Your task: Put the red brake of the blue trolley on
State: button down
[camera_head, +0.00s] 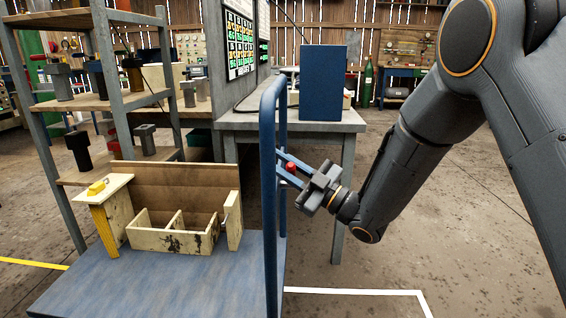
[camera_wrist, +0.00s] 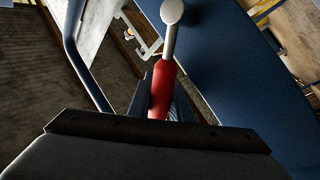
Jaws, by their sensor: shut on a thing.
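The blue trolley (camera_head: 165,285) has a flat deck and a tall blue tube handle (camera_head: 268,180). My gripper (camera_head: 286,167) is beside the handle, on its right, with its blue fingers pointing left. The red brake (camera_head: 290,167) shows as a small red end between the fingers. In the wrist view the red brake (camera_wrist: 161,88) lies between the fingers, and a pale grey rod with a round knob (camera_wrist: 172,12) extends beyond it. My gripper is shut on the red brake. The lower part of the brake is hidden by the gripper body.
A wooden crate (camera_head: 170,235) and a yellow-marked wooden piece (camera_head: 104,215) stand on the deck. A grey table (camera_head: 345,121) with a blue box (camera_head: 322,85) is behind my gripper. A shelf rack (camera_head: 75,105) stands at left. The floor at right is clear.

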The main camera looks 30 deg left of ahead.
jog(key=c, duration=1.6)
grip_release()
jog(key=shift+d, duration=0.2)
jog(key=v, duration=0.7)
jog(key=shift+d+f, duration=0.2)
jog(key=shift+d, duration=0.1)
